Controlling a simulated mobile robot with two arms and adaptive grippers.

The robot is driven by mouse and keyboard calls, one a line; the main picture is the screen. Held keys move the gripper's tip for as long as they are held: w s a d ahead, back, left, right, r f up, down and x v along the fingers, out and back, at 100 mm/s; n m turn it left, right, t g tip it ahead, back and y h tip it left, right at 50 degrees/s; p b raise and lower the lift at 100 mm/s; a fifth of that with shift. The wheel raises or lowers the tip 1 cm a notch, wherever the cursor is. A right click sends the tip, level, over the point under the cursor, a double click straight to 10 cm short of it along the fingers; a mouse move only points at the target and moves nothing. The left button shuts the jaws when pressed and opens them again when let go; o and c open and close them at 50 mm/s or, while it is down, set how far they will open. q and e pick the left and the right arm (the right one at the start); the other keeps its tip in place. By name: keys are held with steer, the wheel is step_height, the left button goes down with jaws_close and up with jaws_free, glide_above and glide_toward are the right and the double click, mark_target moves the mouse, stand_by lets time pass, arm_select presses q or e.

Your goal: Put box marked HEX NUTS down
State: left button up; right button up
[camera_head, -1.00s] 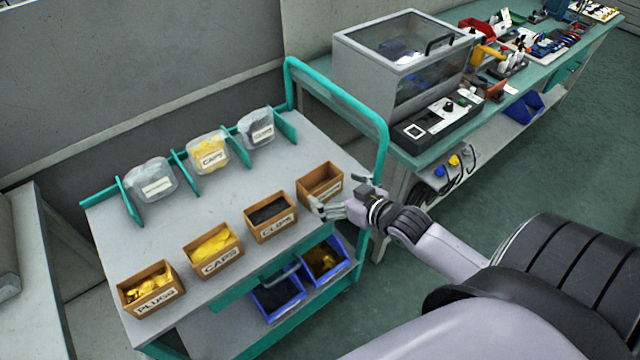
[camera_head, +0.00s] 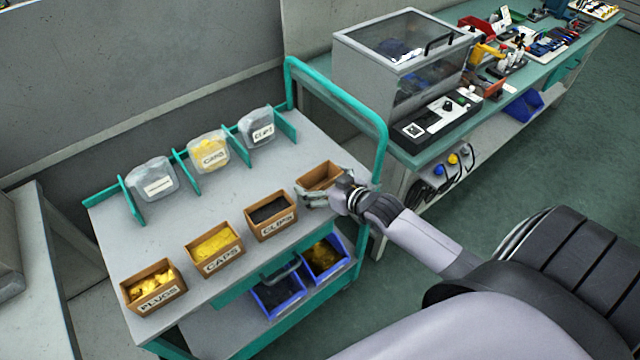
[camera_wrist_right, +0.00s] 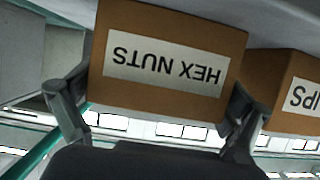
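The box marked HEX NUTS (camera_head: 318,174) is a small brown open box at the right end of the front row on the cart top. In the right wrist view its white label (camera_wrist_right: 166,62) appears upside down. My right gripper (camera_head: 318,198) is at the box's front. In the wrist view its two fingers (camera_wrist_right: 158,98) lie against the left and right sides of the box, shut on it. The box looks level; I cannot tell whether its base touches the cart. My left gripper is not in view.
The cart top (camera_head: 190,205) also holds boxes marked CLIPS (camera_head: 283,226), CAPS (camera_head: 222,260) and PLUGS (camera_head: 158,299). Clear bins (camera_head: 208,152) stand behind between green dividers. A green rail (camera_head: 345,100) bounds the right end. Blue bins (camera_head: 280,299) sit below.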

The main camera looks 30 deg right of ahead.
steer(key=c, duration=0.5)
steer(key=shift+r, duration=0.1)
steer(key=shift+c, duration=0.2)
